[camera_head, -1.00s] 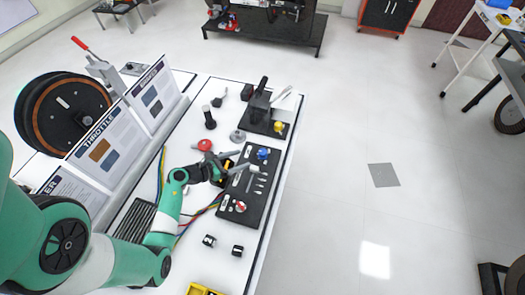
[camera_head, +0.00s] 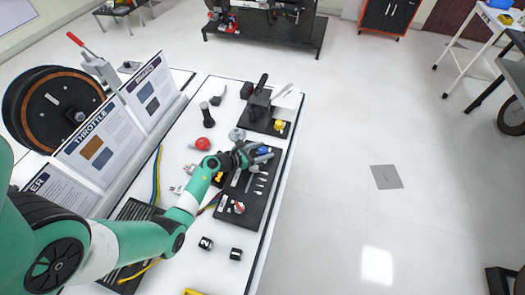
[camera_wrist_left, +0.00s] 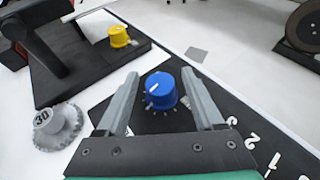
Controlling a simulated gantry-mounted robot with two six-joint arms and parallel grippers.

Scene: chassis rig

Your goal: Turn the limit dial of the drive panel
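The black drive panel (camera_head: 258,211) lies on the white bench in the head view. A blue dial (camera_wrist_left: 161,91) with a white pointer line stands on it, ringed by small white marks; its blue top also shows in the head view (camera_head: 264,150). A red and white dial (camera_head: 238,207) sits at the panel's near end, with a row of small switches between. My left gripper (camera_wrist_left: 160,78) is open, one finger on each side of the blue dial, with a gap visible on both sides. My right gripper is not in view.
Beyond the panel is a black lever base (camera_wrist_left: 85,60) with a yellow knob (camera_wrist_left: 118,37). A grey gear-like disc marked 30 (camera_wrist_left: 57,127) lies beside the left finger.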

